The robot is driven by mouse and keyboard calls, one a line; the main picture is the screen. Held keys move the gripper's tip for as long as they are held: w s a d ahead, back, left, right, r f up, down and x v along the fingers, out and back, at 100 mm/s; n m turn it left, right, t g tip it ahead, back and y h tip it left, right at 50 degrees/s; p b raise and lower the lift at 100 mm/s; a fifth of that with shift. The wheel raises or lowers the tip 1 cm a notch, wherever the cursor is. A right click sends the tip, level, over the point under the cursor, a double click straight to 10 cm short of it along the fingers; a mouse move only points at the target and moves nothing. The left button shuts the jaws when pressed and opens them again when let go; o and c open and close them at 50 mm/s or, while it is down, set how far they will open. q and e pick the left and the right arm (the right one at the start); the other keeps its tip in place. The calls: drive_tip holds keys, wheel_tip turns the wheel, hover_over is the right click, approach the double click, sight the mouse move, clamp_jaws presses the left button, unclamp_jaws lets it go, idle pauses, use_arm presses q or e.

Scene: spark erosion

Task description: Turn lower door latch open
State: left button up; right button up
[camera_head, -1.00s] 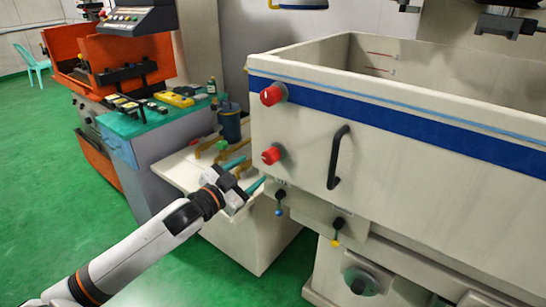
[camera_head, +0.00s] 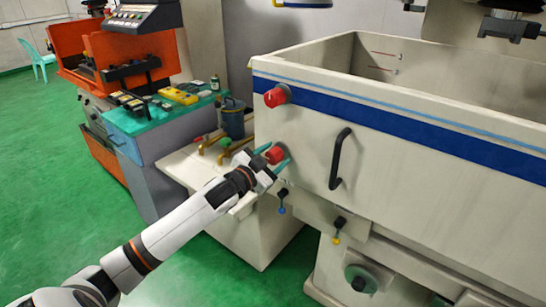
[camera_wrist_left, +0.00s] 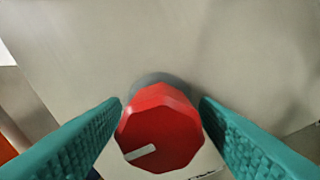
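The lower door latch (camera_head: 274,155) is a red faceted knob on the front of the cream tank, below the blue stripe. My left gripper (camera_head: 273,160) is at this knob, with its teal fingers one on each side of it. In the left wrist view the red knob (camera_wrist_left: 160,130) sits between the two open fingers, with a small gap showing on each side. A white mark on the knob's face points to the lower left. The upper red knob (camera_head: 276,96) is above it. My right gripper is not in view.
A black door handle (camera_head: 340,158) is right of the knobs. Small levers with blue (camera_head: 282,209) and yellow (camera_head: 337,240) tips hang below. A side table with a dark canister (camera_head: 232,120) stands left of the tank. Green floor at left is open.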

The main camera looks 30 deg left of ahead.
use_arm(q)
drive_tip(key=c, duration=0.8)
drive_tip(key=shift+m, duration=0.4)
drive_tip(key=m, duration=0.3)
drive_tip(key=shift+m+p, duration=0.35)
drive_tip(key=shift+m, duration=0.05)
drive_tip(key=m, duration=0.9)
drive_tip(key=shift+p, duration=0.3)
drive_tip(key=m, duration=0.4)
drive_tip(key=shift+m, duration=0.4)
